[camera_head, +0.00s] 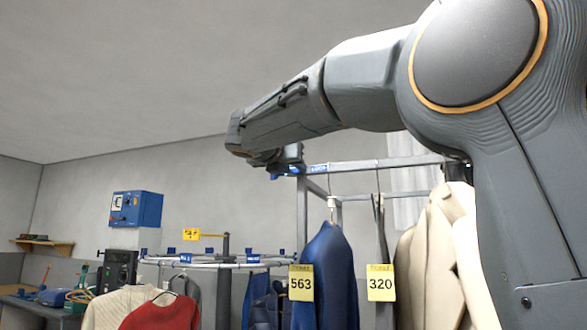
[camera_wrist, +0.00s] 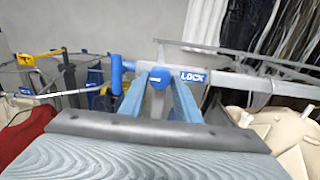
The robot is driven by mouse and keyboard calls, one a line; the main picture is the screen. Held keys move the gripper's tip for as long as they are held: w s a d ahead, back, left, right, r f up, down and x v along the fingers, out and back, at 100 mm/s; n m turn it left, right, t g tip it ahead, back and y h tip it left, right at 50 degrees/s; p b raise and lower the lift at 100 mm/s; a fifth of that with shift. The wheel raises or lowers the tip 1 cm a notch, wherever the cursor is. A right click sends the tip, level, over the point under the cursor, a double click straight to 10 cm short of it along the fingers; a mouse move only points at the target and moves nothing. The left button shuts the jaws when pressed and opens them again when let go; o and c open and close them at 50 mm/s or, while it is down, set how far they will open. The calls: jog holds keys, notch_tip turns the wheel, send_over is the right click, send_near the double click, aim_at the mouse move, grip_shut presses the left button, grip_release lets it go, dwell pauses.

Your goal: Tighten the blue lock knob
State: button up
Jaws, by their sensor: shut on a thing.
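The blue lock knob (camera_wrist: 158,74) sits on the grey rail beside a blue label reading LOCK (camera_wrist: 192,77). In the head view, my gripper (camera_head: 286,168) is at the left end of the garment rack's top rail (camera_head: 390,163). The LOCK label (camera_head: 319,168) shows just right of it. The knob is mostly hidden there by the gripper, and its turn angle cannot be told.
Tagged garments, including a blue jacket (camera_head: 328,270) and a cream coat (camera_head: 435,250), hang below the rail. A round conveyor rail (camera_head: 215,264) and a blue wall box (camera_head: 137,209) are at left.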

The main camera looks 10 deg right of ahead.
jog(key=m+b, duration=0.3)
jog(key=shift+f+m, duration=0.15)
jog(key=shift+m, duration=0.15)
jog(key=m+b, duration=0.4)
jog(key=m, duration=0.1)
jog(key=shift+m+b, duration=0.3)
jog(key=m+b, duration=0.3)
jog(key=m, duration=0.1)
jog(key=shift+a, duration=0.1)
jog(key=shift+m+b, duration=1.1)
jog(key=shift+m, duration=1.1)
jog(key=o, duration=1)
jog(key=shift+r, duration=0.2)
jog(key=shift+o, duration=0.2)
jog(key=shift+s, duration=0.1)
